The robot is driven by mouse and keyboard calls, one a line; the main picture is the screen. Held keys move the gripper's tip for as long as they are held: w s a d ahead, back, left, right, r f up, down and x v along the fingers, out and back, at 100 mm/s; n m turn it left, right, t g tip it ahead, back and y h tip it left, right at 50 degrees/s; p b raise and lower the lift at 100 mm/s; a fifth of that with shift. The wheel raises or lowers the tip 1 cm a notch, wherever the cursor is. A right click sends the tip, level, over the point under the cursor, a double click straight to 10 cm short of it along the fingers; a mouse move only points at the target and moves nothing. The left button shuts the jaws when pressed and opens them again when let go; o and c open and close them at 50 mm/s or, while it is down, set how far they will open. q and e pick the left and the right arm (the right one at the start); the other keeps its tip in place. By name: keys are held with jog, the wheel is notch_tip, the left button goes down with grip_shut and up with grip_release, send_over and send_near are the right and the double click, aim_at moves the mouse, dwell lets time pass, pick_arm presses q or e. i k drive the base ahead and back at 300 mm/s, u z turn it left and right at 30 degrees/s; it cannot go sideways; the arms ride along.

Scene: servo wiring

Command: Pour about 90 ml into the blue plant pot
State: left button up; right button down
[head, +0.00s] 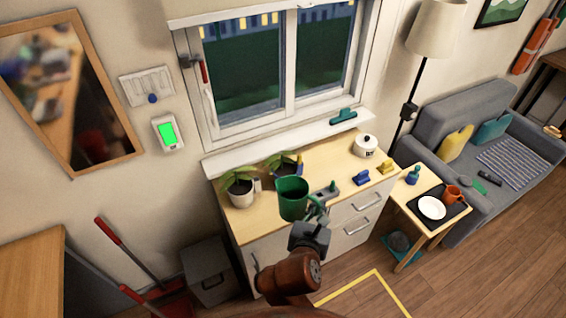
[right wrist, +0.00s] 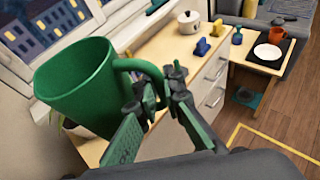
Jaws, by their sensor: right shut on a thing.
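My right gripper (head: 314,216) is shut on the handle of a green jug (head: 292,200). The jug is held above the front of the wooden-topped cabinet, roughly upright in the head view. It also fills the left of the right wrist view (right wrist: 80,90), with the gripper (right wrist: 158,88) at its handle. I cannot make out any liquid in it. A potted plant (head: 284,162) stands behind the jug; its dark, perhaps blue pot is partly hidden, so I cannot be sure of its colour. Another plant stands to the left in a white pot (head: 242,197). My left gripper is out of view.
The cabinet top (head: 328,160) also holds a grey block with a green knob (head: 329,192), a blue object (head: 361,178), a yellow object (head: 385,167) and a white lidded pot (head: 366,146). The window sill (head: 290,133) runs behind. A side table (head: 411,205) stands right.

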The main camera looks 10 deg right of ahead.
aim_at(284, 167)
jog(key=u, duration=1.5)
jog(key=i, duration=1.1)
jog(key=z, duration=1.75)
